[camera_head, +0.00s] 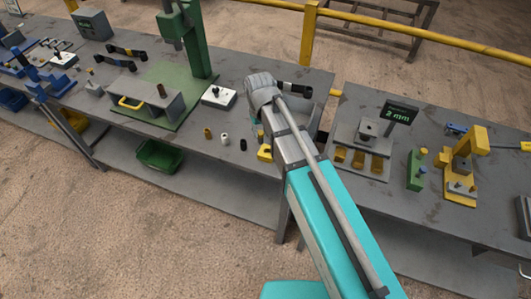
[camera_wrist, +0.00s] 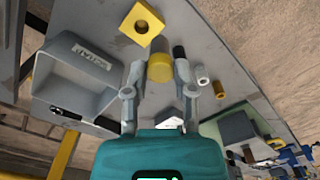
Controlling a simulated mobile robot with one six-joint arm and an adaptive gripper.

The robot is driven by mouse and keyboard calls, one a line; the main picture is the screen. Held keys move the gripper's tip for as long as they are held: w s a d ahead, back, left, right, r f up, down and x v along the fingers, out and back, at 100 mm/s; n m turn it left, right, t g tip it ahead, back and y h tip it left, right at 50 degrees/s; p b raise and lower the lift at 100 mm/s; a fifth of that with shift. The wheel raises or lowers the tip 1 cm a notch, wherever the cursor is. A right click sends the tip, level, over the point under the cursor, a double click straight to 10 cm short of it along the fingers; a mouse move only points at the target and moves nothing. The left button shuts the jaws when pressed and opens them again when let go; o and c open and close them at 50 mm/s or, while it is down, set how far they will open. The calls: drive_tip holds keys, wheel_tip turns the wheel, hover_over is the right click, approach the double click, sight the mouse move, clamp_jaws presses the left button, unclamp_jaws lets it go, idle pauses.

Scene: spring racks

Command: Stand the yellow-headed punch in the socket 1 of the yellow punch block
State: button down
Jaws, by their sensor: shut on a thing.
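The yellow-headed punch (camera_wrist: 160,68) sits between the two fingertips of my gripper (camera_wrist: 159,76) in the wrist view, with its round yellow head showing. My gripper is shut on it. In the head view the block (camera_head: 265,154) is at the bench's front edge, partly covered by my arm. My fingertips are mostly hidden there.
A black cylinder (camera_head: 243,144), a white one (camera_head: 225,140) and a brass one (camera_head: 207,133) stand in a row left of the block. A grey labelled bin (camera_wrist: 60,85) lies left of my gripper in the wrist view. A green press (camera_head: 197,45) stands farther left on the bench.

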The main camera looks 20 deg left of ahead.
drive_tip(key=s+a+r+p, duration=0.1)
drive_tip(key=s+r, duration=0.1)
drive_tip(key=s, duration=0.8)
drive_tip(key=shift+a+p, duration=0.35)
drive_tip(key=shift+w, duration=0.15)
drive_tip(key=w+f+b, duration=0.1)
drive_tip(key=w, duration=0.2)
drive_tip(key=w+d+f+b, duration=0.1)
drive_tip(key=w+f+b, duration=0.1)
drive_tip(key=w, duration=0.1)
drive_tip(key=w+f+b, duration=0.1)
drive_tip(key=w, duration=0.2)
drive_tip(key=shift+w+d+f+b, duration=0.15)
drive_tip(key=shift+d+f+b, duration=0.15)
drive_tip(key=shift+d, duration=0.1)
drive_tip(key=w+f+b, duration=0.1)
drive_tip(key=f+b, duration=0.1)
drive_tip(key=w+d+f+b, duration=0.1)
drive_tip(key=w+f+b, duration=0.1)
drive_tip(key=shift+w+f, duration=0.2)
drive_tip(key=shift+w, duration=0.05)
drive_tip(key=shift+w+f+b, duration=0.45)
drive_tip(key=shift+f+b, duration=0.25)
drive_tip(key=shift+b, duration=0.25)
drive_tip(key=shift+s+f+b, duration=0.1)
drive_tip(key=shift+f+b, duration=1.2)
